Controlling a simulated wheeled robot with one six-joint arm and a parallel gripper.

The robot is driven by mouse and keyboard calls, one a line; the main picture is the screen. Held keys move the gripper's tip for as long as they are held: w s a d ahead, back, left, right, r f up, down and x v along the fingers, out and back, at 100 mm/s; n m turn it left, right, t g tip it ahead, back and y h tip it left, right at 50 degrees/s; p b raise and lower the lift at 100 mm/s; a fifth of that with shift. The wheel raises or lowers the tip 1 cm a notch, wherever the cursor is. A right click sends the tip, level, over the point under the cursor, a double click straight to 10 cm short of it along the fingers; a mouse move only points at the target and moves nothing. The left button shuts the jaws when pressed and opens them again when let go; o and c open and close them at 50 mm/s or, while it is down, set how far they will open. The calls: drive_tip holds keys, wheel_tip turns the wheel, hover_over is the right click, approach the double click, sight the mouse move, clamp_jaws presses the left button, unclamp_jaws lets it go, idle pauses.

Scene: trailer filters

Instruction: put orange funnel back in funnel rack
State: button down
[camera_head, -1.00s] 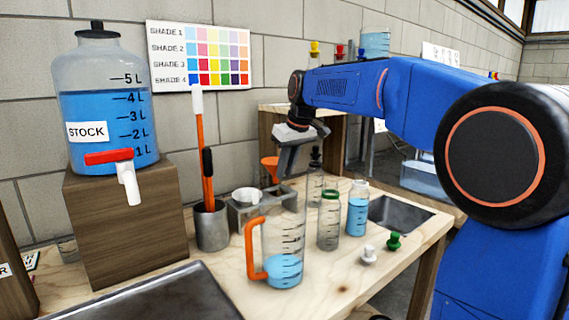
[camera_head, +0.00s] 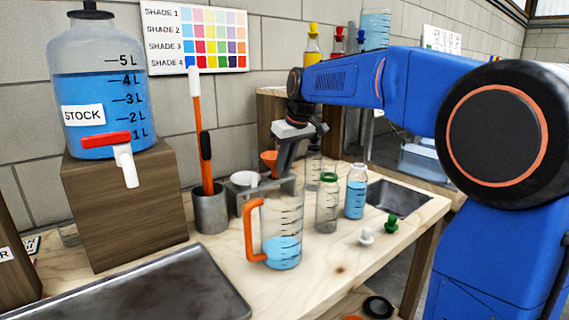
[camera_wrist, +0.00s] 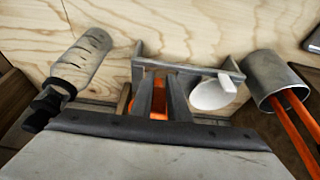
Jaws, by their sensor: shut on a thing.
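The orange funnel (camera_head: 268,158) is between the fingers of my gripper (camera_head: 282,168), which is shut on it. In the wrist view, orange shows between and behind the fingertips (camera_wrist: 161,90). The grey funnel rack (camera_head: 236,204) stands on the table below and around the fingers; its side bar (camera_wrist: 137,72) shows in the wrist view. A white funnel (camera_head: 244,179) sits in the rack, left of the orange one in the head view; it also shows in the wrist view (camera_wrist: 207,95). The fingers hide the orange funnel's lower part, so I cannot tell whether it is seated.
A metal cup (camera_head: 211,214) with orange-handled tools stands left of the rack. A measuring jug (camera_head: 280,232) with blue liquid stands in front. Bottles, one green-collared (camera_head: 327,207), stand to the right.

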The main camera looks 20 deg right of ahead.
drive_tip(key=shift+f, duration=1.15)
idle(0.6)
